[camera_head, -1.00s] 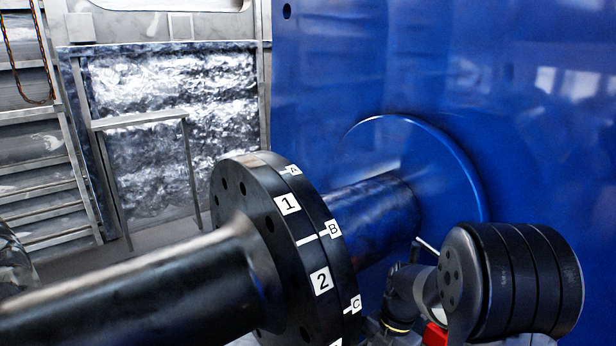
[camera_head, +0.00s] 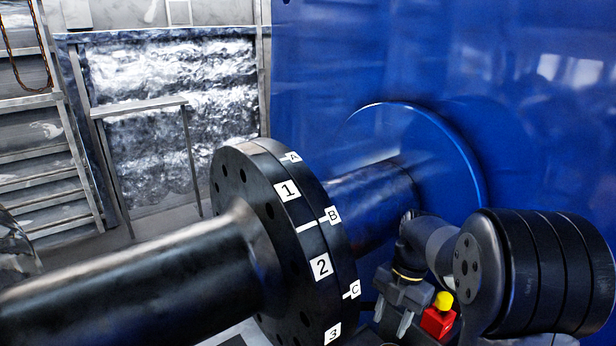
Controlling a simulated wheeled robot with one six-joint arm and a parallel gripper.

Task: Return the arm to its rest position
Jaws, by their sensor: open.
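My gripper (camera_head: 392,318) is low in the view, right of the black flange, with its two grey fingers apart and pointing down. Nothing shows between the fingers. My arm's grey wrist and thick black joint rise to the right of it. The black flange pair (camera_head: 303,228) carries white labels with numbers and letters. The gripper appears apart from the flange in the picture, but the depth between them is hard to tell.
A black shaft (camera_head: 130,275) runs from the flange to the lower left. A dark shaft (camera_head: 370,200) joins it to a large blue housing (camera_head: 540,60) behind. A red block (camera_head: 436,322) with a yellow knob shows beside the gripper. Metal stairs (camera_head: 45,165) stand at the left.

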